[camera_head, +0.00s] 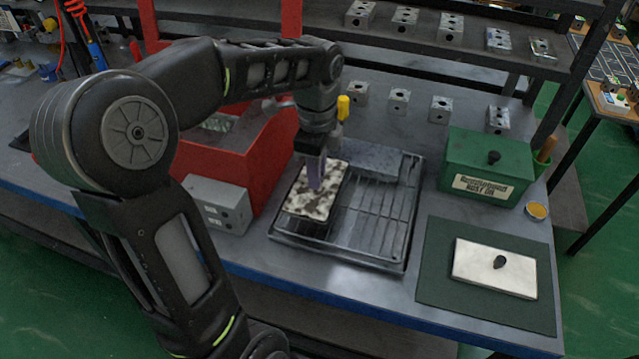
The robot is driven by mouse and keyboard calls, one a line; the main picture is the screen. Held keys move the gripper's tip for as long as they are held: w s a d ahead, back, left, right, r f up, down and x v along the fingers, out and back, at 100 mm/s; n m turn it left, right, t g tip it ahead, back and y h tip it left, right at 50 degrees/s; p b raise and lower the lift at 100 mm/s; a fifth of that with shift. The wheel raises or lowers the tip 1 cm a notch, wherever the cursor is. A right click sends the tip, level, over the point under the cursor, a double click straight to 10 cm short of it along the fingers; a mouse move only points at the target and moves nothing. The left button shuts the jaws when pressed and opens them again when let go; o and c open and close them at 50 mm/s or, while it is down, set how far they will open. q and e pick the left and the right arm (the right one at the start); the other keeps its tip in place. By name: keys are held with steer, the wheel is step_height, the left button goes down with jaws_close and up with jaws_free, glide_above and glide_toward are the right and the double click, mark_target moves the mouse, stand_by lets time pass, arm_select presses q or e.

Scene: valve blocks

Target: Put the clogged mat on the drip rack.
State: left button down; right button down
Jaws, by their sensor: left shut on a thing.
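The clogged mat (312,205), a pale slab with dark brown blotches, is over the left part of the drip rack (378,225), a wire grid in a grey metal tray. My left gripper (316,183) points down and is shut on the mat's upper face. The mat looks close to the wires, but I cannot tell whether it touches them. It hides the rack's left bars. My right gripper is not in view.
A grey slab (372,160) lies along the rack's back. A red box-like thing (263,155) and a grey block (218,205) stand left. To the right are a green box (487,170) and a white plate with a black knob (480,268) on a green mat (435,275).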

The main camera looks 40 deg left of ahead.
arm_select(q)
steer(key=shift+f, duration=1.85)
steer(key=shift+f, duration=0.1)
steer(key=c, duration=1.3)
jaws_free()
step_height(320, 180, up, 12)
steer(key=shift+r+p, duration=0.15)
steer(key=shift+p, duration=0.15)
